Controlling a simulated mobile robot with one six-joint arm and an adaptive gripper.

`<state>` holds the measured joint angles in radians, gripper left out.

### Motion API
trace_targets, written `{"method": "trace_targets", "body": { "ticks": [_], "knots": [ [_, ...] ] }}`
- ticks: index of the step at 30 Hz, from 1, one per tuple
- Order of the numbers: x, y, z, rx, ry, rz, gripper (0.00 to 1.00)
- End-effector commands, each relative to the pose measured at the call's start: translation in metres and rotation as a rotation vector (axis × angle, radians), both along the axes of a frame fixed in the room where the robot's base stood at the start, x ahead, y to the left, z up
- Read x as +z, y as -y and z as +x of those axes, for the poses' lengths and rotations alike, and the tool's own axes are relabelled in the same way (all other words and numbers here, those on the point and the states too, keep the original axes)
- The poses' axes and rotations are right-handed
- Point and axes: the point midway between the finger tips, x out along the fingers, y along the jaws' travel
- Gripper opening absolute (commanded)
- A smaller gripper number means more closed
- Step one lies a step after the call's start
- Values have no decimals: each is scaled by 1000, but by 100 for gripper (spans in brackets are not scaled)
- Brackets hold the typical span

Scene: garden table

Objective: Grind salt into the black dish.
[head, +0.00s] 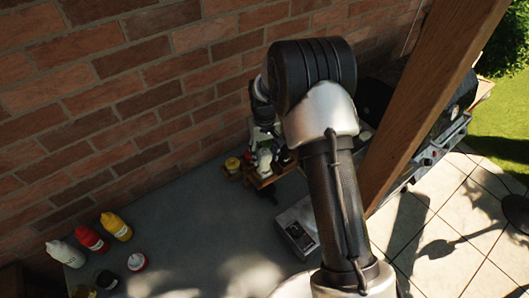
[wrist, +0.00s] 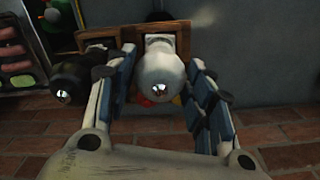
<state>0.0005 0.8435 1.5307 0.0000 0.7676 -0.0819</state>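My gripper (wrist: 163,58) reaches around a white mill (wrist: 160,72) with a shiny knob, in the wrist view. One finger is on each side of it, very close. I cannot tell whether the pads touch it. A black mill (wrist: 68,82) is just left of the white one, outside the fingers. Both are by a wooden rack (wrist: 183,40). In the head view my gripper (head: 264,142) is at the small wooden rack (head: 263,181) by the brick wall, largely hiding the mills.
White (head: 65,253), red (head: 91,238) and yellow (head: 116,226) bottles and small jars stand on the grey table (head: 185,235) at left. The brick wall (head: 130,90) is close behind. A wooden post (head: 425,105) stands right of my arm. The table's middle looks mostly clear.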

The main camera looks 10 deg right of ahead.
Motion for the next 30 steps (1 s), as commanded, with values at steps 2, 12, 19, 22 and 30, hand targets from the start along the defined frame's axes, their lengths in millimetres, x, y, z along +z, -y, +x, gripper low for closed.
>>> {"method": "trace_targets", "body": {
  "ticks": [2,12,19,22,30],
  "knots": [
    [0,0,0,0,0,0,40],
    [0,0,0,0,0,0,20],
    [-1,0,1,-147,3,0,20],
    [-1,0,1,-260,2,0,20],
    [0,0,0,-406,1,0,20]
  ]
}}
